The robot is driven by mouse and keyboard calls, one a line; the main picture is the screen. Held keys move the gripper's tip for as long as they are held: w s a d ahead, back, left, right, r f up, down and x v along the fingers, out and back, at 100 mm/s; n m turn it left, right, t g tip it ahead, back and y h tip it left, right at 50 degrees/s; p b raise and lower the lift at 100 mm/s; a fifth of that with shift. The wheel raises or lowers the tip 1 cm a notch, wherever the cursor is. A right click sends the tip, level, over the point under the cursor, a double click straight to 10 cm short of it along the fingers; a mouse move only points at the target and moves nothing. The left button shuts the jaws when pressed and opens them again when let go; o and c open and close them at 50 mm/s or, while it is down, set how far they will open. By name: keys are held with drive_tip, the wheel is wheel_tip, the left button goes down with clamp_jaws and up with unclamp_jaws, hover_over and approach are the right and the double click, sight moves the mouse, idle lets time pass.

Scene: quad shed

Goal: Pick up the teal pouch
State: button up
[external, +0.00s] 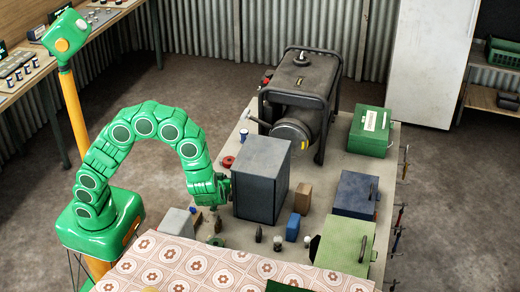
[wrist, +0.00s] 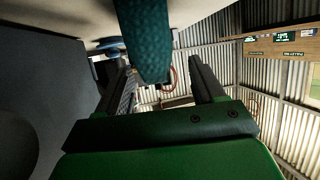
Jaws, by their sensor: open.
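The teal pouch (wrist: 146,38) shows large at the top of the wrist view, with a textured surface. It stands out from the pale tabletop, which appears upper left there. My gripper (wrist: 162,68) is open, and the pouch's lower end in the picture reaches between the two fingers. I cannot tell whether either finger touches it. In the external view my gripper (external: 222,187) is low over the bench, at the left side of the dark grey box (external: 262,178). I cannot make out the pouch in that view; the gripper and arm probably cover it.
The dark grey box fills the wrist view's left side, close to my gripper. A generator (external: 300,92) stands behind it. A blue block (external: 292,228), brown block (external: 302,198), and small jars stand right and front. A grey block (external: 177,222) and patterned cloth (external: 190,265) lie nearer.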

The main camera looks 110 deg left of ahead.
drive_tip(key=shift+a+f, duration=0.1)
drive_tip(key=shift+a, duration=0.05)
drive_tip(key=c, duration=1.1)
